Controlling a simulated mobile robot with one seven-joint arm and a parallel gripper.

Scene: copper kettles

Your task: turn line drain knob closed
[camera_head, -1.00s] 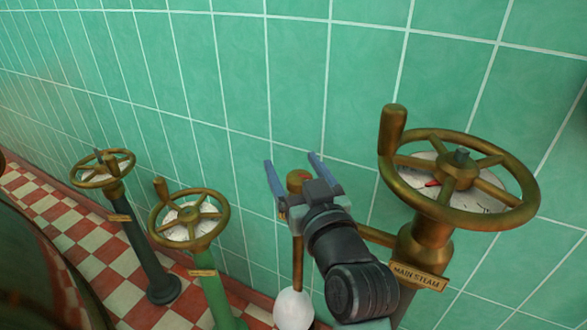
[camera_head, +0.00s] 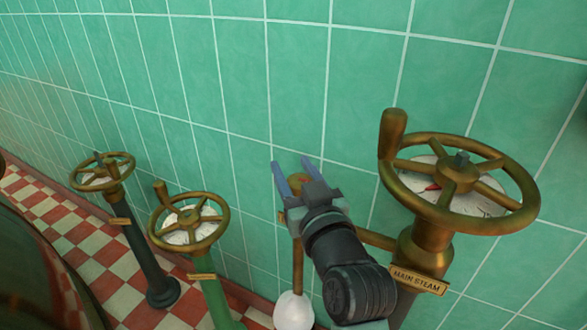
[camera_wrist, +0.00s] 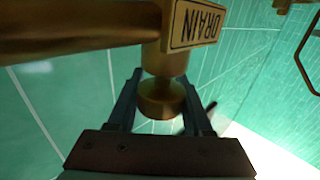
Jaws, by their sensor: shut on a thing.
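The drain knob is a small round brass knob (camera_wrist: 161,98) below a brass tag reading "DRAIN" (camera_wrist: 196,24) in the wrist view. In the head view the knob (camera_head: 299,183) shows only in part, behind my gripper's body. My gripper (camera_head: 294,170) has its two blue-grey fingers on either side of the knob. In the wrist view the fingers of my gripper (camera_wrist: 161,105) flank the knob left and right, shut on it. The knob's far side is hidden.
A large brass handwheel (camera_head: 460,185) over a "MAIN STEAM" plate (camera_head: 419,279) stands close to the right of my arm. Two smaller handwheels stand to the left, on a green post (camera_head: 215,295) and a dark post (camera_head: 145,250). A green tiled wall (camera_head: 290,60) rises behind.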

